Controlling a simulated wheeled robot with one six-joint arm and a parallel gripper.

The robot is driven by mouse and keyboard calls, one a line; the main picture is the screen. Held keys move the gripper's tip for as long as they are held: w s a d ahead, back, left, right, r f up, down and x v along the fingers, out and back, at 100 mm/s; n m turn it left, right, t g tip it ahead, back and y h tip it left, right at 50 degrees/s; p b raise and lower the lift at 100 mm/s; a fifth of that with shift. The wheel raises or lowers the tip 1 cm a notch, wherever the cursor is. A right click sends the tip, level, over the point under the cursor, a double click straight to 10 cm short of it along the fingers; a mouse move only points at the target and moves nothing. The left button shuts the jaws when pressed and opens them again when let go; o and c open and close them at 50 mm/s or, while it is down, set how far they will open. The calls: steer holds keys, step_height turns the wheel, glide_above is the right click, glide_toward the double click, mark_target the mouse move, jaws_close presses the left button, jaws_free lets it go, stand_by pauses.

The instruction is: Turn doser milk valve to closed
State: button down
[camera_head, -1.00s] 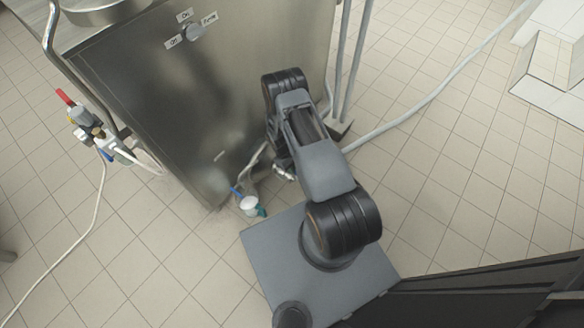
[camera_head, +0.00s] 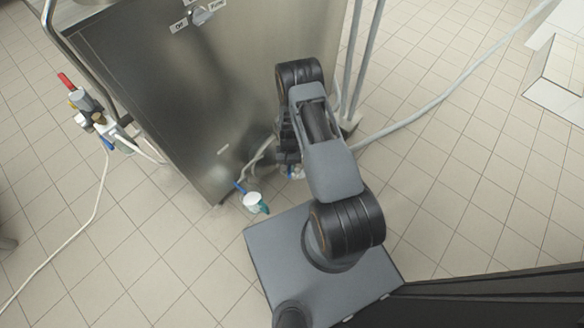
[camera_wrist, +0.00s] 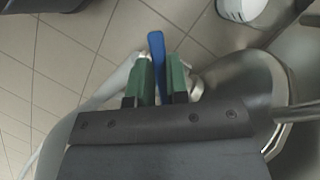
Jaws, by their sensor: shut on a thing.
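In the wrist view, a blue valve handle (camera_wrist: 157,62) stands between the two green fingers of my gripper (camera_wrist: 159,78). The fingers are shut on it, and a silver fitting (camera_wrist: 195,88) shows beside the right finger. In the head view my gripper is mostly hidden by my own arm, low beside the steel doser cabinet (camera_head: 225,90). I cannot tell the valve's exact angle relative to its pipe.
A white fitting (camera_head: 252,200) with blue and teal parts sits at the cabinet's lower corner. A valve group (camera_head: 88,103) with a red handle is on the left side. A grey hose (camera_head: 430,105) crosses the tiled floor at right. Open floor (camera_head: 150,250) lies at lower left.

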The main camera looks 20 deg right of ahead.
steer(key=shift+w+a+m+t+y+b, duration=0.25)
steer(key=shift+w+a+m+t+y, duration=0.15)
steer(key=shift+m, duration=1.05)
steer(key=shift+w+a+m+t+y+b, duration=0.25)
steer(key=shift+w+a+m+y, duration=0.15)
steer(key=shift+m, duration=1)
steer(key=shift+w+a+m+t+y+b, duration=0.3)
steer(key=shift+a+m+t+y, duration=0.15)
steer(key=shift+m, duration=1)
steer(key=c, duration=1.1)
jaws_free()
steer(key=shift+w, duration=0.1)
steer(key=p+v, duration=0.4)
steer(key=v, duration=0.9)
steer(key=shift+r, duration=0.4)
steer(key=shift+d, duration=0.1)
